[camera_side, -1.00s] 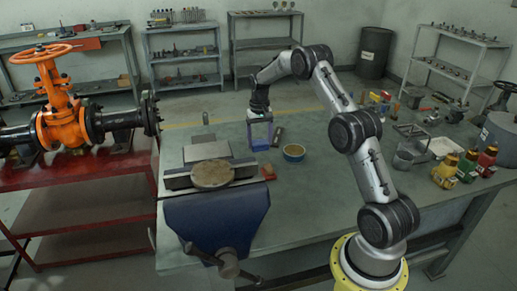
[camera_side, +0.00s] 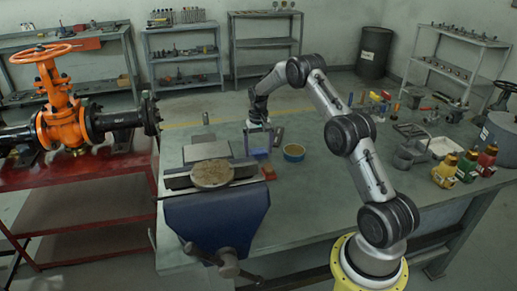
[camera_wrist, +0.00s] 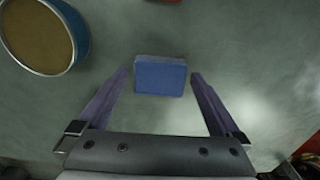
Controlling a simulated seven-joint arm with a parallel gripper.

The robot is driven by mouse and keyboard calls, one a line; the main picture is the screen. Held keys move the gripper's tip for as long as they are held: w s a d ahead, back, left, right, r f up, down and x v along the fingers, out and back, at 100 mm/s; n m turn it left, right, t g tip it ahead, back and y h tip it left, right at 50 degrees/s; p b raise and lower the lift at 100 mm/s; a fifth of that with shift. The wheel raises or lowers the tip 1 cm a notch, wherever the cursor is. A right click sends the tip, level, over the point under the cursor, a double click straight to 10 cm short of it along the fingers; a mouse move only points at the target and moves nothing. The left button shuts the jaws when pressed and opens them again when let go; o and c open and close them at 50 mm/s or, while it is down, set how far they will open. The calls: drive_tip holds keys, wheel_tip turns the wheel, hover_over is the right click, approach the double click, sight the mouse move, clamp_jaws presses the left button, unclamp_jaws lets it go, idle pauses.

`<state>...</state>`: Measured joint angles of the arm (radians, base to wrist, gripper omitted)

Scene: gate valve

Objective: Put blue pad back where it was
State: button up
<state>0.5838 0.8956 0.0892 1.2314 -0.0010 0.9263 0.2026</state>
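The blue pad (camera_wrist: 160,75) is a small flat-faced block lying on the grey-green bench, seen in the wrist view between the tips of my two fingers. My gripper (camera_wrist: 158,74) is open, with a gap on each side of the pad. The fingers do not appear to touch it. In the side view my gripper (camera_side: 258,153) points down at the bench, just right of the vise.
A round blue tin (camera_side: 293,153) with tan contents stands right of my gripper; the wrist view shows the tin (camera_wrist: 45,35) at upper left. The blue vise (camera_side: 217,215) with a round disc (camera_side: 212,174) is to the left. A small red block (camera_side: 268,172) lies by the vise.

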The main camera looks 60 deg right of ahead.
sight(258, 150)
drive_tip(key=shift+r, duration=0.1)
wheel_tip(258, 150, up, 12)
drive_tip(key=s+a+r+n+t, duration=0.1)
drive_tip(key=s+a+r, duration=0.2)
drive_tip(key=a+r, duration=0.25)
drive_tip(key=s+a+r+n+t, duration=0.1)
drive_tip(key=s+a+r+n, duration=0.15)
drive_tip(key=a+r, duration=0.35)
drive_tip(key=s+a+r+n, duration=0.1)
drive_tip(key=s+a+r, duration=0.3)
drive_tip(key=a, duration=0.3)
drive_tip(key=s+a+f+n+t, duration=0.1)
drive_tip(key=s+a+n, duration=0.1)
drive_tip(key=s+a, duration=0.4)
drive_tip(key=s+a+f+n+t, duration=0.1)
drive_tip(key=s+a, duration=0.5)
drive_tip(key=s, duration=0.9)
drive_tip(key=shift+a+f+n+t, duration=0.3)
drive_tip(key=shift+f+n+t, duration=0.05)
drive_tip(key=shift+n+t, duration=0.45)
